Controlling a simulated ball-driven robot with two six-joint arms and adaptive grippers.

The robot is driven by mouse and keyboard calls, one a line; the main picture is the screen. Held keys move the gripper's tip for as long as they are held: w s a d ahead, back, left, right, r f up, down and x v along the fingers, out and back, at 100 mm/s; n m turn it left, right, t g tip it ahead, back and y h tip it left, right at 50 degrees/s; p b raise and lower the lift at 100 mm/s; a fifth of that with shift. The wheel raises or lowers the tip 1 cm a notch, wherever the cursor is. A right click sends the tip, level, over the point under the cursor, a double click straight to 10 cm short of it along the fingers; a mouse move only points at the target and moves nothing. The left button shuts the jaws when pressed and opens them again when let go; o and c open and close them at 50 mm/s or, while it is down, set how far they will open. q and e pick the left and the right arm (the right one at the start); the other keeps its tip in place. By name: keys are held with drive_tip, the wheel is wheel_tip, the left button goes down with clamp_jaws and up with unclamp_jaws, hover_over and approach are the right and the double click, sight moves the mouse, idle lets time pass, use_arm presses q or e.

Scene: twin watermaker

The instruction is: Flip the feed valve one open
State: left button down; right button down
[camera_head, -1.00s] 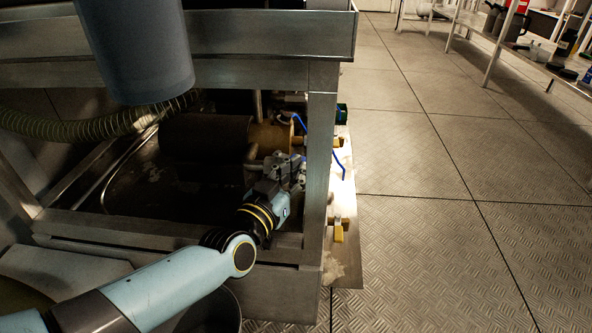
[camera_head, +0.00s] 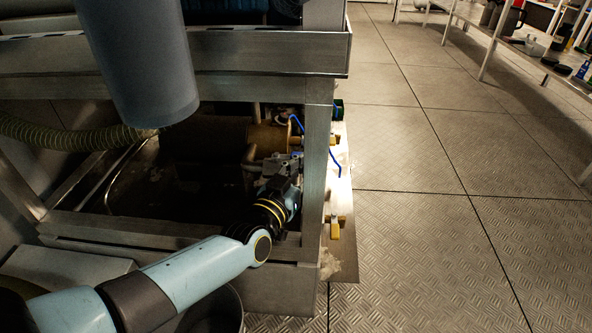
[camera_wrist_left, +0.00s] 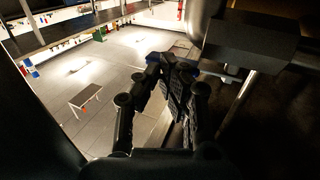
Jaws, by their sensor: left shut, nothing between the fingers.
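My left arm reaches in from the left in the head view, through the metal frame. My left gripper (camera_head: 286,162) is partly hidden there among the fittings behind the frame's corner post. In the left wrist view its fingers (camera_wrist_left: 171,64) are together with nothing seen between them. A blue lever-like part (camera_head: 336,163) shows just right of the post, and another blue piece (camera_head: 297,122) shows left of it. A yellow handle (camera_head: 335,229) hangs lower down, outside the post. I cannot tell which of these is feed valve one. My right gripper is not in view.
The grey corner post (camera_head: 316,180) stands close to the right of my left gripper. A brass-coloured cylinder end (camera_head: 263,138) and a ribbed hose (camera_head: 60,135) are inside the frame. The tread-plate floor (camera_head: 430,230) to the right is clear, with a shelf (camera_head: 515,50) beyond.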

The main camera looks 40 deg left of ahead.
use_arm(q)
drive_tip(key=s+d, duration=0.1)
drive_tip(key=s, duration=1)
drive_tip(key=shift+s+d, duration=0.35)
drive_tip(key=shift+d, duration=0.05)
